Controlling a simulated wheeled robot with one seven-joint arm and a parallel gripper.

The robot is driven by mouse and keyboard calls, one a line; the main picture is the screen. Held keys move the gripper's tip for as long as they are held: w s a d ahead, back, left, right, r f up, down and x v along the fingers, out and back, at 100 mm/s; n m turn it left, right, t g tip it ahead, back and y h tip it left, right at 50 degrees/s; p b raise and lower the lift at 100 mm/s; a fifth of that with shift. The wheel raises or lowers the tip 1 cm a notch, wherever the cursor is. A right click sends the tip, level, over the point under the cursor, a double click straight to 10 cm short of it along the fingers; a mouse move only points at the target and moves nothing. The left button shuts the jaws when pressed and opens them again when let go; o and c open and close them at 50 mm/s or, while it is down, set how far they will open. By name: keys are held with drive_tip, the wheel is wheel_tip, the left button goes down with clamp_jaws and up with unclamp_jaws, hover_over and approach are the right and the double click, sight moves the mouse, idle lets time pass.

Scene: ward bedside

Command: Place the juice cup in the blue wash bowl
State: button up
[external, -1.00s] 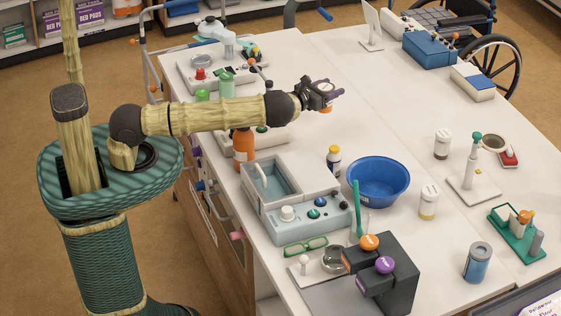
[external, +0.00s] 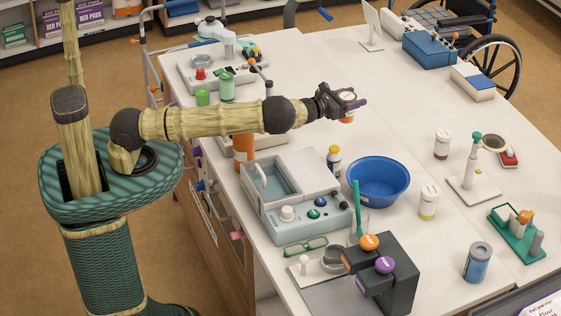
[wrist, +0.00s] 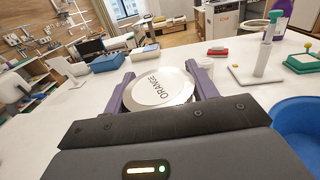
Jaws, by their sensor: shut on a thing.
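The juice cup (wrist: 158,90) has a pale round lid marked ORANGE and sits between the two purple fingers of my gripper (wrist: 160,82) in the wrist view. In the external view my gripper (external: 350,103) is shut on it, and a bit of the cup's orange side (external: 347,118) shows below the fingers. The cup is held above the table, behind and a little left of the bowl. The blue wash bowl (external: 378,182) stands on the table and looks empty. Its edge also shows at the right of the wrist view (wrist: 298,122).
A grey-blue device with a basin (external: 295,200) stands left of the bowl. The table behind the bowl is mostly clear.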

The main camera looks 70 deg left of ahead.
drive_tip(key=s+d+r+m+h+b, duration=0.1)
drive_tip(key=d+r+h, duration=0.1)
drive_tip(key=d, duration=0.8)
drive_tip(key=s+d+r+m+g+h+b, duration=0.1)
drive_tip(key=d+r+m+h, duration=0.1)
drive_tip(key=d, duration=0.8)
drive_tip(key=s+d+r+m+h+b, duration=0.1)
drive_tip(key=d+h, duration=0.3)
drive_tip(key=d, duration=0.6)
drive_tip(key=shift+s+d+r+m+h, duration=0.3)
drive_tip(key=shift+r+m, duration=0.35)
drive_tip(key=shift+m, duration=0.05)
wheel_tip(320, 180, down, 6)
drive_tip(key=p, duration=0.1)
drive_tip(key=shift+f, duration=0.15)
wheel_tip(320, 180, down, 4)
drive_tip(key=shift+r+p, duration=0.15)
drive_tip(key=shift+p, duration=0.5)
